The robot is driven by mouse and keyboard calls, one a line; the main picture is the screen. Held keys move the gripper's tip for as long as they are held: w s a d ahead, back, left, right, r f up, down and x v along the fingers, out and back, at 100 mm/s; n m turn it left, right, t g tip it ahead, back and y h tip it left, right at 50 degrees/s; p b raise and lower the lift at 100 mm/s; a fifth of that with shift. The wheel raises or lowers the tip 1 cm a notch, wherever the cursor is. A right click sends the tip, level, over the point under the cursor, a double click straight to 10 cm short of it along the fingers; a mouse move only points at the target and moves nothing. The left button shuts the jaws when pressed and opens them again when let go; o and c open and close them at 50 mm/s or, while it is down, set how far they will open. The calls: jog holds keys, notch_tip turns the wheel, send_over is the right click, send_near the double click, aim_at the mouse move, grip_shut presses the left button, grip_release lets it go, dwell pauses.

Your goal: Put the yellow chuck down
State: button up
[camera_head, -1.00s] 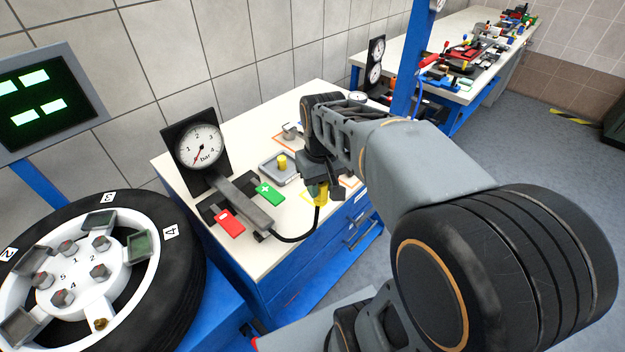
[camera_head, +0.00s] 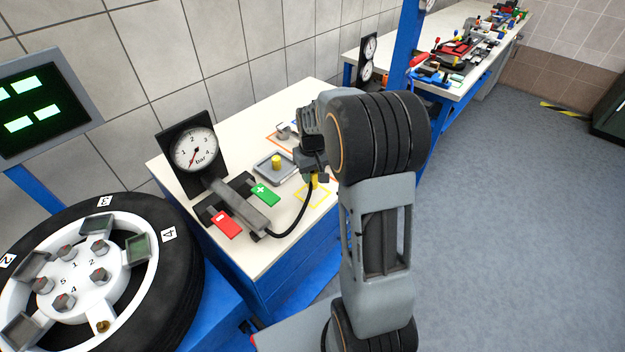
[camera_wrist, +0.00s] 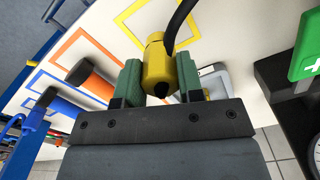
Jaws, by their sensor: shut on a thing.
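The yellow chuck (camera_wrist: 158,62) is between the green finger pads of my gripper (camera_wrist: 158,82) in the wrist view. A black hose runs from it. In the head view my gripper (camera_head: 314,168) hangs over the white bench top (camera_head: 258,262), and only a small part of the chuck (camera_head: 314,182) shows below it. The yellow outline (camera_head: 313,197) on the bench lies just in front of and under the chuck; it also shows in the wrist view (camera_wrist: 122,18). I cannot tell whether the chuck touches the bench.
The pressure gauge (camera_head: 194,150), red minus pedal (camera_head: 227,224) and green plus pedal (camera_head: 265,195) stand left of my gripper. A grey tray (camera_head: 262,171) with a yellow cap is close by. A wheel (camera_head: 182,285) lies at lower left.

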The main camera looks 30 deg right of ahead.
aim_at(312, 181)
jog(key=shift+f, duration=1.55)
jog(key=shift+f, duration=0.15)
jog(key=o, duration=1.1)
notch_tip(312, 181, up, 12)
jog(key=shift+f, duration=0.1)
jog(key=s+a+t, duration=0.1)
jog(key=s+a, duration=0.2)
jog(key=s, duration=0.2)
jog(key=s+a+r+t, duration=0.1)
jog(key=s+a, duration=0.2)
jog(key=s, duration=0.3)
jog(key=s+a+t, duration=0.2)
jog(key=s+a, duration=0.1)
jog(key=s, duration=0.2)
jog(key=shift+s+a+r, duration=0.3)
jog(key=shift+s+r, duration=0.05)
